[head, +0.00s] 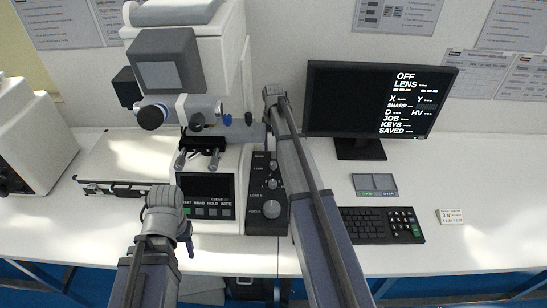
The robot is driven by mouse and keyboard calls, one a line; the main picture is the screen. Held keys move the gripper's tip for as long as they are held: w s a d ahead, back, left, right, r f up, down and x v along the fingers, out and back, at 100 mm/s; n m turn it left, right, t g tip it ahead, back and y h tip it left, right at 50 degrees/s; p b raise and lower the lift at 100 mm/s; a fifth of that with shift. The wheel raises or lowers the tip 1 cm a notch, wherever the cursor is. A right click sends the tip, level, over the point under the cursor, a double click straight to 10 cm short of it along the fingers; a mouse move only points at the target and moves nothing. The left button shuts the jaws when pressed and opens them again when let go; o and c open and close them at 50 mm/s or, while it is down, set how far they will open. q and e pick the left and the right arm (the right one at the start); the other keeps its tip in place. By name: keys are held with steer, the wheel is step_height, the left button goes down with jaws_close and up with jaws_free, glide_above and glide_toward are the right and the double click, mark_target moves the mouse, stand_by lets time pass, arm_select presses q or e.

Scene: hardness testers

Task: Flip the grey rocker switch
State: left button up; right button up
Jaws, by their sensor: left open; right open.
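The hardness tester (218,75) stands at the back left of the white bench, with a grey head, a turret and a dark front panel (207,195). I cannot make out a grey rocker switch; it is too small to tell or hidden. My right arm reaches far back beside the tester's right side, and my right gripper (271,101) is at its far end, open, its fingers mostly hidden. My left gripper (184,230) is open and empty in front of the tester's panel, near the bench's front edge.
A black box with several knobs (269,187) stands between the tester and my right arm. A monitor (378,100), keyboard (365,226), small grey pad (375,185) and white card (450,216) are on the right. A case (122,160) lies left. The bench's far right is clear.

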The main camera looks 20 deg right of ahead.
mark_target(274, 155)
step_height(274, 155, down, 3)
steer(key=shift+f+b, duration=0.15)
steer(key=shift+b, duration=0.95)
arm_select(q)
step_height(274, 155, down, 3)
steer(key=shift+f, duration=0.1)
arm_select(e)
steer(key=shift+c, duration=0.2)
jaws_close()
